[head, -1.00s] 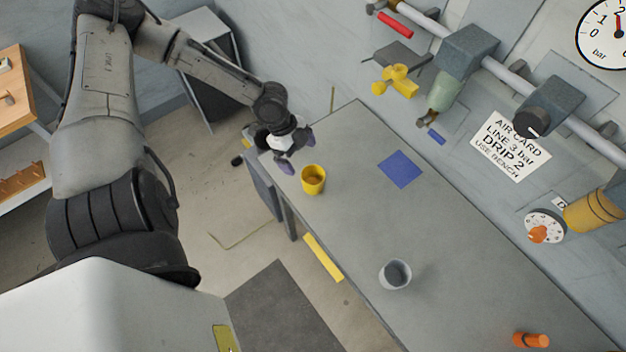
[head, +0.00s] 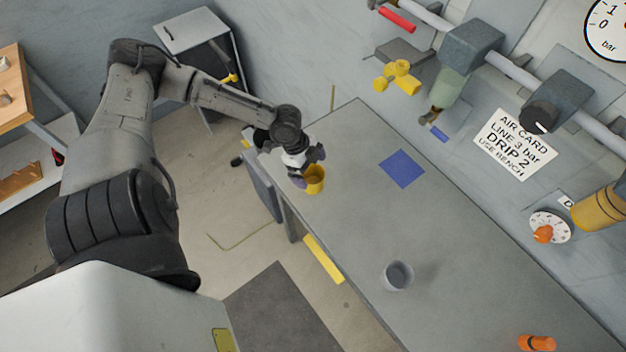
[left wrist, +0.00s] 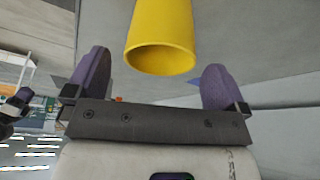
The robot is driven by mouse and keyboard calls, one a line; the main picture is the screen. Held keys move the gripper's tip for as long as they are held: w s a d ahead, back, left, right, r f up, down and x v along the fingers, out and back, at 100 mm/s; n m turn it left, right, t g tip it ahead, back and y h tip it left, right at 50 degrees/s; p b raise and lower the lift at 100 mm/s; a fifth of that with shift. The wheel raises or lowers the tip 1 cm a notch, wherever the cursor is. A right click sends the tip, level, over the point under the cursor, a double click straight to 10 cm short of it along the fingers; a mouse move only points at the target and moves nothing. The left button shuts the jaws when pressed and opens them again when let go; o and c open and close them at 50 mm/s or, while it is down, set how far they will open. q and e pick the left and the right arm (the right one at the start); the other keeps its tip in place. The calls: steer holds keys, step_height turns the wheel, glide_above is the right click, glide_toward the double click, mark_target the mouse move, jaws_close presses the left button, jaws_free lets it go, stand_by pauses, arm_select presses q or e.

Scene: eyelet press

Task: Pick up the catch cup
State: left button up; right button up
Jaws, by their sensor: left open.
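A yellow cup (head: 315,180) stands upright near the left end of the grey bench. My left gripper (head: 308,166) is open at the cup's upper left side, its purple fingers partly covering the cup. In the left wrist view the yellow cup (left wrist: 162,45) shows ahead, between the two purple fingers of the open gripper (left wrist: 153,78). Whether the fingers touch it cannot be told. A second cup, grey (head: 398,276), stands upright further along the bench near its front edge. Neither cup carries a readable label.
The grey bench (head: 350,215) has a flat blue square (head: 402,168) and an orange object (head: 537,343). A pipe with valves and regulators runs along the wall behind, beside a card (head: 514,145) reading "DRIP 2". The bench between the cups is clear.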

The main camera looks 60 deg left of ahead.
mark_target(315, 179)
arm_select(q)
steer(key=shift+x, duration=2.3)
steer(key=c, duration=1)
